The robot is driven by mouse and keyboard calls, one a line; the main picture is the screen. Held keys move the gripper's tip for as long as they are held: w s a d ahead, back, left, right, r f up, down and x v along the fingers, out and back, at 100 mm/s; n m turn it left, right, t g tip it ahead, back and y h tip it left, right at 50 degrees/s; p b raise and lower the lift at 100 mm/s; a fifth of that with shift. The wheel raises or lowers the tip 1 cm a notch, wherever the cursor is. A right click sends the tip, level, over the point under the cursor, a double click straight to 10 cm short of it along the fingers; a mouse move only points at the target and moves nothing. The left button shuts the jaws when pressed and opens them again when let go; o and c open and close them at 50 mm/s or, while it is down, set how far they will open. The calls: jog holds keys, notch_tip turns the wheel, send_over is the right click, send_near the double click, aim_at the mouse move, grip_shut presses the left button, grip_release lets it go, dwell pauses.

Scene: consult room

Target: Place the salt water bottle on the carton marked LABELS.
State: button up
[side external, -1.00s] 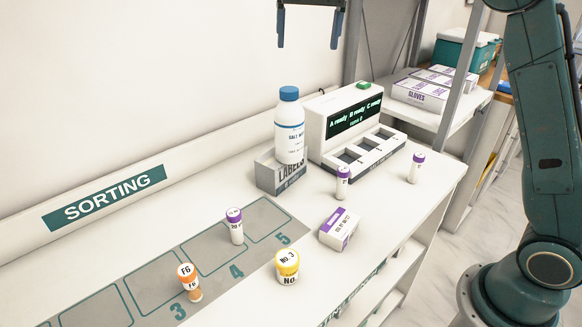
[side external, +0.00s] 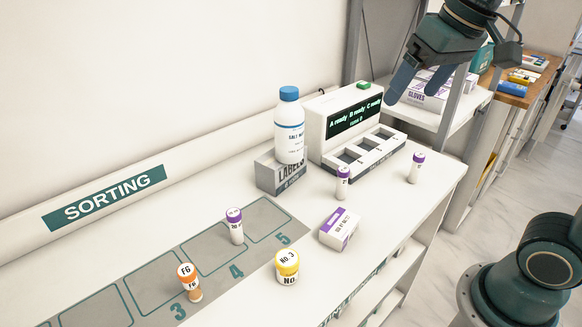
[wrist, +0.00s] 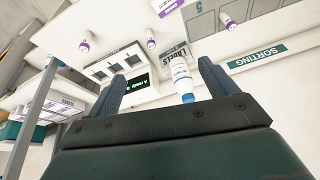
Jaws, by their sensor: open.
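The salt water bottle (side external: 289,128), white with a blue cap, stands upright on the grey carton marked LABELS (side external: 268,176). In the wrist view the bottle (wrist: 180,72) appears beyond and between the fingers, with the LABELS carton (wrist: 172,50) behind it. My gripper (side external: 420,84) is open and empty, up and to the right of the bottle in the side view, in front of the shelf. It is apart from the bottle. In the wrist view its two fingers (wrist: 160,88) are spread wide with nothing held between them.
A white device with a green display (side external: 353,122) stands right of the carton. A metal rack with glove boxes (side external: 426,94) is at right.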

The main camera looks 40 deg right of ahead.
jog(key=s+f+n+t, duration=0.1)
jog(key=s+f+n, duration=0.1)
jog(key=s+f, duration=0.6)
jog(key=shift+s, duration=0.35)
jog(key=shift+o, duration=0.4)
dwell(0.5)
jog(key=w+r+m+g, duration=0.2)
jog(key=w+r+m, duration=0.9)
jog(key=w, duration=0.8)
jog(key=w+a+f+m+g, duration=0.1)
jog(key=w+m+g, duration=0.2)
jog(key=w+m, duration=0.5)
jog(key=shift+w+f+m, duration=0.3)
jog(key=shift+w+m, duration=0.1)
jog(key=shift+w, duration=4.9)
